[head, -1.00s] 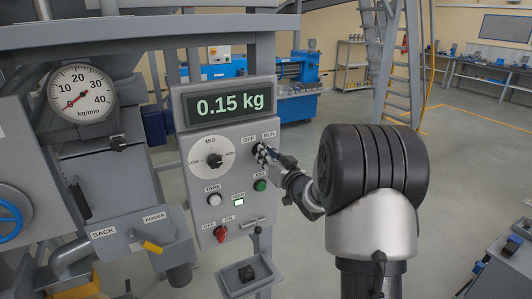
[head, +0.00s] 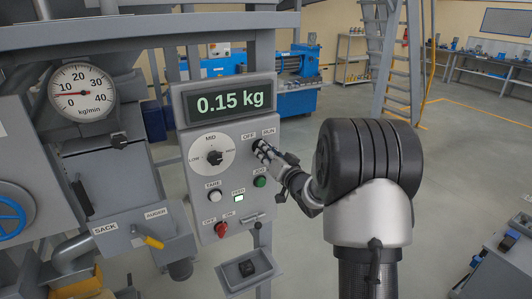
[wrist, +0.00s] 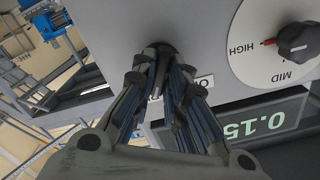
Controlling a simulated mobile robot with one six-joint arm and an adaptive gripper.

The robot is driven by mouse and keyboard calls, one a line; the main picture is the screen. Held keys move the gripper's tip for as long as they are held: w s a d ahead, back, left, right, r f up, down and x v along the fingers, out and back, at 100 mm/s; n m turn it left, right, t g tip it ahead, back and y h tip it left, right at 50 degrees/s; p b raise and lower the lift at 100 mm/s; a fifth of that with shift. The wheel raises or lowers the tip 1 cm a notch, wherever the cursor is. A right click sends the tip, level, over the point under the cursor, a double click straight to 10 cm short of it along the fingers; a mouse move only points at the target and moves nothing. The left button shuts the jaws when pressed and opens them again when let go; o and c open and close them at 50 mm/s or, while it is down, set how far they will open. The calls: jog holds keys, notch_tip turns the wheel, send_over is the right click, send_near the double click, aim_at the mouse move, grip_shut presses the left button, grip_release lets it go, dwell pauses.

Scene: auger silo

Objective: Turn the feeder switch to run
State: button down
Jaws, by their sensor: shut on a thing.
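The grey control panel (head: 205,140) carries a switch marked OFF and RUN at its upper right. My gripper (head: 262,150) reaches it from the right, with its fingertips at the panel just below those labels. The fingers hide most of the switch in the head view. In the wrist view my gripper (wrist: 170,62) is shut around the dark switch knob (wrist: 162,46), close to the panel face. The RUN label is clear in the head view, but which way the knob points cannot be told. The display (head: 230,102) reads 0.15 kg.
A LOW-MID-HIGH dial (head: 213,157) sits left of the switch. Below are a white TARE button (head: 215,197), a green JOG button (head: 260,181) and a red switch (head: 221,229). A flow gauge (head: 82,92) is at left. Open floor lies to the right.

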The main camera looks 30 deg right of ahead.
jog(key=c, duration=1.6)
grip_release()
jog(key=s, duration=1.2)
jog(key=shift+d, duration=0.2)
